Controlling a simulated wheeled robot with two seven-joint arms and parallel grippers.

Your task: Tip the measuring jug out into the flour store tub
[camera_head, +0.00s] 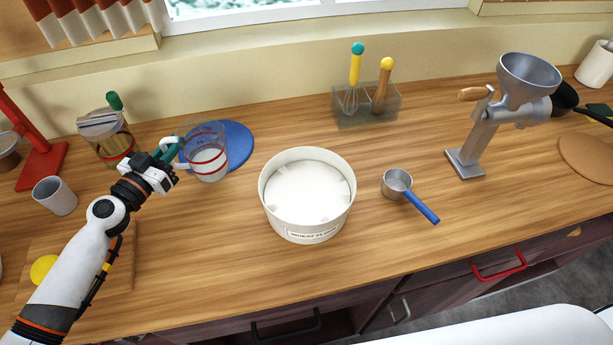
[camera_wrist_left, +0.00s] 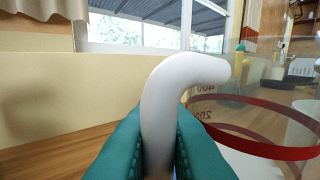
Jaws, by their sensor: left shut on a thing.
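The measuring jug (camera_head: 207,155) is clear with red bands and a white handle, with some white contents low inside. It stands upright at the front edge of a blue round mat (camera_head: 238,141) in the head view. My left gripper (camera_head: 174,160) is shut on the jug's handle from the left. The wrist view shows the white handle (camera_wrist_left: 158,110) between my teal fingertips, with the jug's red-marked wall (camera_wrist_left: 250,140) to the right. The flour store tub (camera_head: 271,200) is a round white open tub with a label, to the right of the jug. My right gripper is not in view.
A metal scoop with a blue handle (camera_head: 398,184) lies right of the tub. A grain mill (camera_head: 478,140) stands further right. A utensil holder (camera_head: 366,108) is at the back. A grey cup (camera_head: 55,195) and a jar (camera_head: 108,140) are on the left. Counter between jug and tub is clear.

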